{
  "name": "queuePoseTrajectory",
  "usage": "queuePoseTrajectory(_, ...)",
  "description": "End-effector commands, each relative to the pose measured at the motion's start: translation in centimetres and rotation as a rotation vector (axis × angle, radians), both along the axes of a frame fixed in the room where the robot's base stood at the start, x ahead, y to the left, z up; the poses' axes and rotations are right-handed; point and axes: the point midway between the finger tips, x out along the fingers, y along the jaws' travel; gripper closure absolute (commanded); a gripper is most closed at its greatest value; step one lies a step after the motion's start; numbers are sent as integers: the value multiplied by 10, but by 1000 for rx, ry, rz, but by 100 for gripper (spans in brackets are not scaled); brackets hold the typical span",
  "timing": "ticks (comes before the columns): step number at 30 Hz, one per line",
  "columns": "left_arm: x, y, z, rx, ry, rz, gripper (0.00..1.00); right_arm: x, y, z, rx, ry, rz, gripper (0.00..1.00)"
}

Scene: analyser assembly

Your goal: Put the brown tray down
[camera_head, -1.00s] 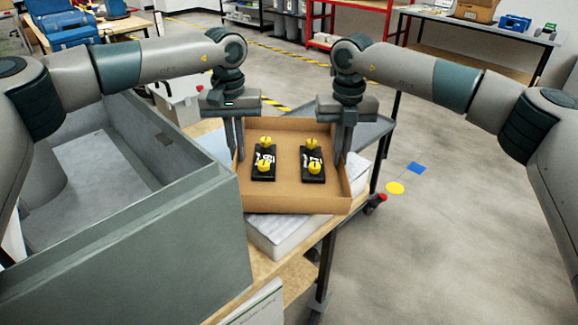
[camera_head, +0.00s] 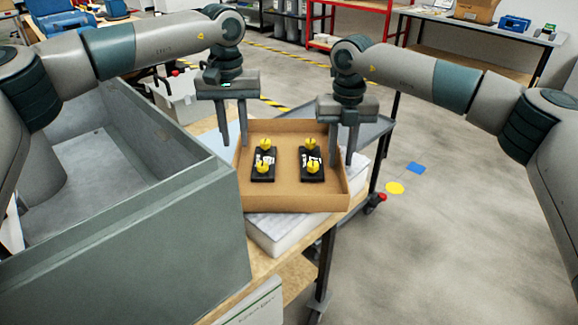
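The brown tray (camera_head: 290,199) rests on a pale stack on the wooden cart top. Inside it lie two black parts with yellow knobs, a left one (camera_head: 263,165) and a right one (camera_head: 312,164). I cannot tell whether either gripper touches the tray.
A large grey open bin (camera_head: 205,205) stands close on the left of the tray. The pale stack (camera_head: 283,236) sticks out beneath the tray's front edge. A grey cart shelf (camera_head: 372,133) lies behind on the right.

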Motion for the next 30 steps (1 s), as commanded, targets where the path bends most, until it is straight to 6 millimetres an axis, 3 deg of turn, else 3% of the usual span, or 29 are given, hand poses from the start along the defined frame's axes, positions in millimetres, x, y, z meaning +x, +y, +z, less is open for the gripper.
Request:
queuePoseTrajectory(1,-2,-2,-12,-1,13,-2,77,0,0,-10,0,0,0,77)
queuePoseTrajectory(9,-1,-2,24,0,4,0,77,0,0,-10,0,0,0,77)
queuePoseTrajectory(15,-1,-1,38,0,0,0,77,0,0,-9,0,1,0,77)
queuePoseTrajectory(30,0,0,46,0,-4,2,77,0,-1,-6,-3,2,-2,77)
